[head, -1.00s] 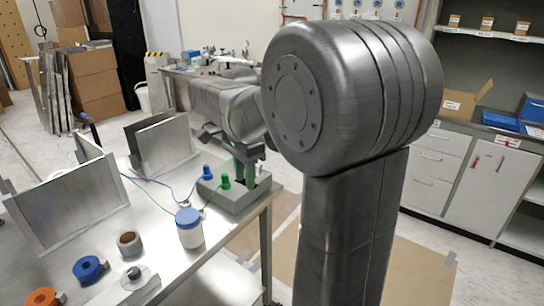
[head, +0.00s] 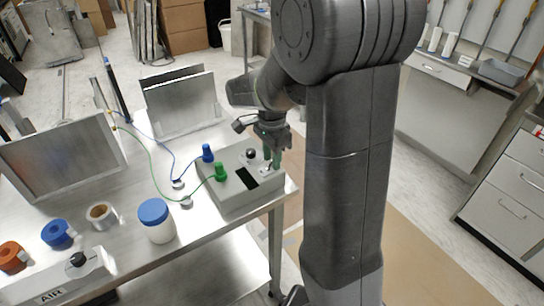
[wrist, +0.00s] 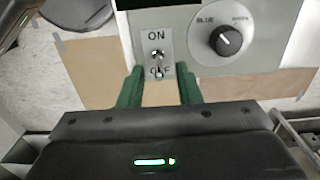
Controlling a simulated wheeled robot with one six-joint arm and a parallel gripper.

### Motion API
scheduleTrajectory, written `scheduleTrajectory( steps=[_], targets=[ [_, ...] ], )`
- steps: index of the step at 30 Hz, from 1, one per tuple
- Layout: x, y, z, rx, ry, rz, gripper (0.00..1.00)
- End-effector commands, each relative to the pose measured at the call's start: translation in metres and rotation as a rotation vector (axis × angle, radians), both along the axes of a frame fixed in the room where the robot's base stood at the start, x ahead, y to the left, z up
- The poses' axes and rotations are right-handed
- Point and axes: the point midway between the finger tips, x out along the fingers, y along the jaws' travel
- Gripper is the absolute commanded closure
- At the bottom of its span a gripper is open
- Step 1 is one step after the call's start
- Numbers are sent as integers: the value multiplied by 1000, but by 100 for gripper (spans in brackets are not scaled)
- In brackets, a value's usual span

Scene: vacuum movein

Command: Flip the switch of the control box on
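The grey control box (head: 240,199) sits at the right end of the metal table, with a blue and a green plug on top. In the wrist view its face (wrist: 188,20) carries a small metal toggle switch (wrist: 157,58) on a plate marked ON above and OFF below. The lever appears to tilt down toward OFF. My gripper (wrist: 159,82) is open, its green fingers apart on either side of the plate's lower part, with nothing between them. In the head view my gripper (head: 271,160) points down at the box's right side. Contact cannot be told.
A black knob (wrist: 225,41) is right of the switch; a dark display (head: 247,178) is on the box. Blue and green cables run across the table. A white jar with blue lid (head: 156,221), tape rolls, an AIR unit (head: 62,281) and metal plates stand left.

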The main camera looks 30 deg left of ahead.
Motion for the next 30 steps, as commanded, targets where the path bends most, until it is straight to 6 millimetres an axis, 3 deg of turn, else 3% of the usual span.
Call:
scheduleTrajectory(
  steps=[9, 14, 30],
  targets=[
    [0, 0, -2, 1, 0, 0, 71],
    [0, 0, -2, 1, 0, 0, 100],
    [-5, 3, -4, -51, -103, 6, 100]
  ],
)
